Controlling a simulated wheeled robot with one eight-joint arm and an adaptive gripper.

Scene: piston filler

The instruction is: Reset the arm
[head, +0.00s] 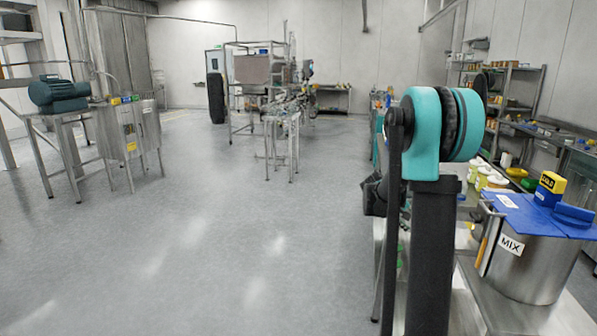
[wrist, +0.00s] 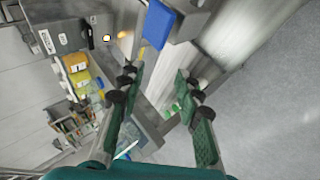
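My arm stands in the head view, with a teal joint at its top, on the right side of the picture. In the wrist view my gripper (wrist: 160,90) is open, its two dark green fingers spread apart with nothing between them. Bench and floor surfaces show beyond the fingers, out of contact with them. In the head view the gripper's fingers cannot be made out behind the arm.
A steel pot (head: 528,265) marked MIX, with a blue lid (head: 520,212) and a yellow box (head: 550,188) on top, stands at right. Shelves (head: 505,90) line the right wall. A blue motor (head: 58,93) sits on a stand at left. The middle floor is clear.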

